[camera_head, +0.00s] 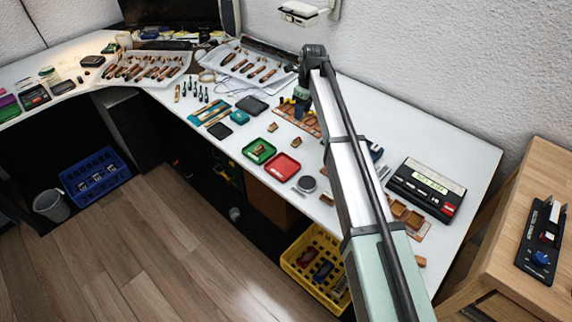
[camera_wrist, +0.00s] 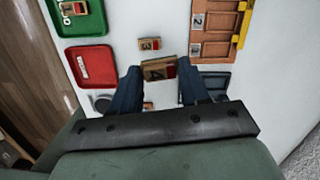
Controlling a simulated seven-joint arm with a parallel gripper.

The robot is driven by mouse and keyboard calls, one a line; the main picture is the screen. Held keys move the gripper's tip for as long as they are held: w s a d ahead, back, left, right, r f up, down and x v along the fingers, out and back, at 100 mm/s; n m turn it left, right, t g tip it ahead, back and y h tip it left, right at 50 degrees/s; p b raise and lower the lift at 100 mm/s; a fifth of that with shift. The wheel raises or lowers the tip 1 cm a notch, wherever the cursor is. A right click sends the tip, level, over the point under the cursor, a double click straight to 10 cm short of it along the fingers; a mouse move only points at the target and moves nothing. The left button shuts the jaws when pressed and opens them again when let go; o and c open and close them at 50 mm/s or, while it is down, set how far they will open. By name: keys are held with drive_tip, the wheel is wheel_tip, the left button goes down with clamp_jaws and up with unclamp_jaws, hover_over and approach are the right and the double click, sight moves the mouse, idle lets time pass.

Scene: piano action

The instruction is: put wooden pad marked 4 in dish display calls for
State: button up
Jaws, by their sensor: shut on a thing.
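My gripper (camera_wrist: 158,72) is shut on the wooden pad marked 4 (camera_wrist: 155,70), which has a red part and sits between the blue fingers. In the head view my gripper (camera_head: 301,100) is over the white table, partly hidden by my arm. A green dish (camera_head: 259,143) holds a wooden pad.
A pad marked 3 (camera_wrist: 150,44) lies just beyond the held pad. An orange-brown board with numbered slots (camera_wrist: 213,36) is at the upper right of the wrist view. A dark tray (camera_wrist: 216,82) lies below the board. A round dark item (camera_head: 307,183) is near the table edge.

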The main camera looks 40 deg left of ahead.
drive_tip(key=s+n, duration=0.1)
drive_tip(key=s, duration=1)
drive_tip(key=m, duration=0.3)
hover_over(282, 168)
drive_tip(key=shift+f, duration=0.55)
drive_tip(key=shift+d+f, duration=0.2)
drive_tip(key=shift+f, duration=4.65)
drive_tip(key=shift+f, duration=0.1)
drive_tip(key=o, duration=1.1)
wheel_tip(282, 168, up, 12)
drive_tip(key=d, duration=0.1)
drive_tip(key=shift+d, duration=0.25)
